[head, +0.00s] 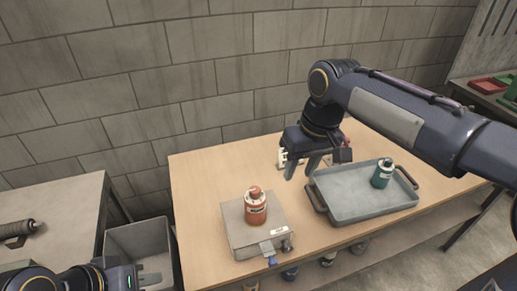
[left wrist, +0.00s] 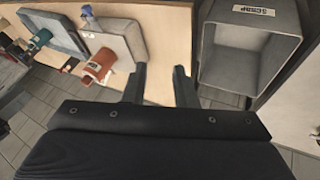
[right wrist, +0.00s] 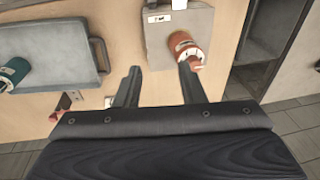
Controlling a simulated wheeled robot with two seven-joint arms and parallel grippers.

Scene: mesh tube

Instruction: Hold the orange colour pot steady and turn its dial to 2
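The orange colour pot (head: 256,213) stands upright on a grey box-like stand (head: 236,238) on the table. Its orange dial (head: 255,190) is on top; its setting is too small to read. My right gripper (head: 302,172) is open and empty, above the table behind and right of the pot. In the right wrist view the pot (right wrist: 183,46) shows just beyond the right-hand finger, apart from it as far as I can tell. My left gripper (left wrist: 160,85) is open and empty; in the left wrist view the pot (left wrist: 100,66) lies left of its fingers. It sits low at left in the head view.
A grey tray (head: 345,197) holding a green pot (head: 382,173) stands right of the stand. A grey scrap bin (head: 140,245) is beside the table's left edge. Knobs stick out at the stand's front. A side table (head: 60,205) is at left. Bare tabletop lies behind the stand.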

